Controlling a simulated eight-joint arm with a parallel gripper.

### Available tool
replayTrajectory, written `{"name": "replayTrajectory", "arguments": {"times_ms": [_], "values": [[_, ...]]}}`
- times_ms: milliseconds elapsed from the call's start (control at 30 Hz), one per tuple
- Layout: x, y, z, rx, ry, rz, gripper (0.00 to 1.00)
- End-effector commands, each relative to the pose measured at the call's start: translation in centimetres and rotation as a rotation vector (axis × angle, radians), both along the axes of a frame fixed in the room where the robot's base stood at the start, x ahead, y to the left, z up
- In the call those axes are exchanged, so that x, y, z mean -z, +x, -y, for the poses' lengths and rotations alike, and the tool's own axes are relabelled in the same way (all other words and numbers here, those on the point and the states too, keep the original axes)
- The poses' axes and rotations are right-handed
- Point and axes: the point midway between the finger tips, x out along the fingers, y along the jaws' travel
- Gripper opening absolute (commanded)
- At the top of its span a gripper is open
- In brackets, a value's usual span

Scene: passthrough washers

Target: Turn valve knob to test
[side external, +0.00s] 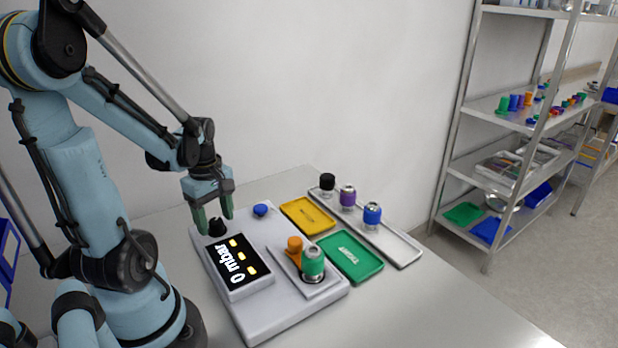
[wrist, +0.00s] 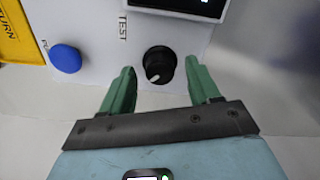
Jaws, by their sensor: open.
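The black round valve knob (wrist: 160,62) sits on the white test unit (wrist: 92,30). In the wrist view its white mark is at the lower left of the knob, and the word TEST is printed to the upper left of it. My gripper (wrist: 160,68) is open, with one green fingertip on each side of the knob. The fingertips look apart from the knob. In the side external view my gripper (side external: 214,214) points down over the knob (side external: 217,227), behind the display (side external: 236,264), which reads 0 mbar.
A blue button (side external: 260,210) is on the unit. An orange part (side external: 294,244) and a green-topped part (side external: 313,262) stand on its front plate. A yellow tray (side external: 307,215), a green tray (side external: 348,257) and a grey tray (side external: 400,249) with several capped parts lie to the right.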

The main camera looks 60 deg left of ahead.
Motion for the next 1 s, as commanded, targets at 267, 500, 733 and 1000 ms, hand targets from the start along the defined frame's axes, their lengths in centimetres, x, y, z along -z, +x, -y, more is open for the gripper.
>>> {"name": "replayTrajectory", "arguments": {"times_ms": [267, 500, 733, 1000], "values": [[0.19, -0.01, 0.0, 0.0, 0.0, 0.0, 0.61], [0.17, -0.01, 0.0, 0.0, 0.0, 0.0, 0.34], [0.17, -0.02, 0.01, 0.0, 0.0, 0.0, 0.05], [0.17, -0.01, -0.01, 0.042, 0.0, -0.001, 0.05]]}}
